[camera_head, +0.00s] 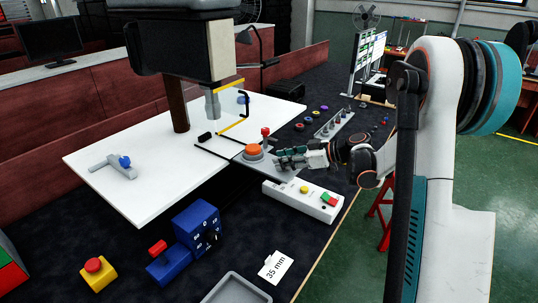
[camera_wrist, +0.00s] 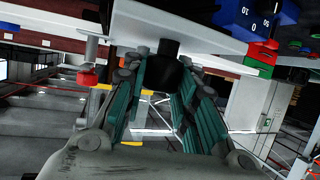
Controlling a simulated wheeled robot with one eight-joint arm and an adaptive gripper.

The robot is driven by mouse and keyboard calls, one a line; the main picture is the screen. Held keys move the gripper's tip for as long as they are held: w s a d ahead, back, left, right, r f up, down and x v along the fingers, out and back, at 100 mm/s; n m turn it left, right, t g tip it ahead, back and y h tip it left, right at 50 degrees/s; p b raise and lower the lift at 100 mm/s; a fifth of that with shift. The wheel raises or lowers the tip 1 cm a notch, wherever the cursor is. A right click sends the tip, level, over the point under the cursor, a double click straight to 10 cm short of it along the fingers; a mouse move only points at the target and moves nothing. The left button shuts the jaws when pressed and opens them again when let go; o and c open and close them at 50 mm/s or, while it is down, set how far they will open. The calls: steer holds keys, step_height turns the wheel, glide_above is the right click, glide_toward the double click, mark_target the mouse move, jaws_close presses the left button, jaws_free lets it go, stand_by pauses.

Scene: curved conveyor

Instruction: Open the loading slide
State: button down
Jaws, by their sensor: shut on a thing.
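A small grey plate (camera_head: 282,172), which looks like the loading slide, juts from the right edge of the white machine table (camera_head: 120,165). It carries an orange dome (camera_head: 254,151), and a red-tipped lever (camera_head: 265,131) stands just behind. My gripper (camera_head: 280,160) reaches in from the right to the plate, beside the dome. In the wrist view, the teal fingers of my gripper (camera_wrist: 158,95) are closed around a dark knob (camera_wrist: 166,70) at the edge of the white surface. The knob's join to the slide is hidden.
A blue dial box (camera_head: 197,226), a yellow stop button base (camera_head: 98,275) and a grey tray (camera_head: 237,290) stand nearer. A dark machine head overhangs the table.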

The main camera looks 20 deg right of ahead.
steer(key=shift+s+d, duration=0.55)
steer(key=shift+s, duration=0.15)
steer(key=shift+s+d, duration=0.5)
steer(key=shift+s, duration=0.2)
steer(key=c, duration=1.3)
jaws_free()
steer(key=v, duration=1.2)
steer(key=shift+r, duration=0.1)
steer(key=shift+a, duration=0.1)
